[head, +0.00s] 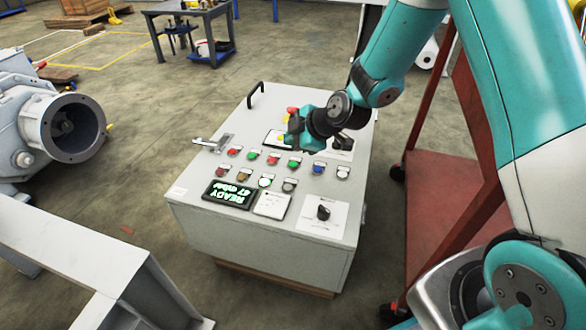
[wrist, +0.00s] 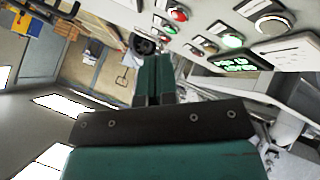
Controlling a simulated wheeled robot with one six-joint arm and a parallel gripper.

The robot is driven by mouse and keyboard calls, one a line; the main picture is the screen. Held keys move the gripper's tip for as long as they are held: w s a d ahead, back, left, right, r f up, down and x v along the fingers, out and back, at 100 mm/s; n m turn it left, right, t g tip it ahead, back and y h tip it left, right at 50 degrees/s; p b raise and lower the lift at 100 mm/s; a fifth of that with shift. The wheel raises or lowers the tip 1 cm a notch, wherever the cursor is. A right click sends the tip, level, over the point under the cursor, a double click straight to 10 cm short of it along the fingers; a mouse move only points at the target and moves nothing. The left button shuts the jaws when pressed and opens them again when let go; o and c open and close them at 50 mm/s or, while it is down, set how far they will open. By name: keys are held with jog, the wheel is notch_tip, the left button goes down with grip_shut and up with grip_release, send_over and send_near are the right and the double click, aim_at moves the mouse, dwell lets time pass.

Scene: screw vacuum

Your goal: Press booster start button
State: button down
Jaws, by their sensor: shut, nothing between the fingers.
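A grey control cabinet (head: 295,240) stands in the middle of the head view with rows of round buttons on its sloped top. Two green buttons (head: 294,162) (head: 253,156) sit between red ones (head: 273,160); their labels are too small to read, so I cannot tell which is the booster start. My gripper (head: 295,140) is shut and empty, over the panel behind the button row; I cannot tell its exact height. In the wrist view the closed fingers (wrist: 153,82) show, with a red button (wrist: 178,14) and a lit green one (wrist: 232,40) to their right.
A lit green display (head: 230,194) and a black rotary knob (head: 323,212) are on the cabinet's near part. A lever handle (head: 212,142) sticks out at its left edge. A red cart (head: 445,220) stands close on the right; a grey flanged machine (head: 70,125) is at left.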

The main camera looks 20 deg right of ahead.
aim_at(293, 165)
jog(key=shift+f+b, duration=1.4)
jog(key=shift+f, duration=0.8)
jog(key=shift+f, duration=0.1)
jog(key=shift+f+b, duration=0.3)
jog(key=shift+b, duration=0.1)
jog(key=shift+f+b, duration=0.45)
dwell(0.6)
jog(key=shift+r, duration=0.1)
jog(key=shift+r+p, duration=0.6)
jog(key=shift+r, duration=0.15)
jog(key=shift+r+p, duration=1.8)
jog(key=shift+r, duration=0.8)
jog(key=shift+f, duration=0.1)
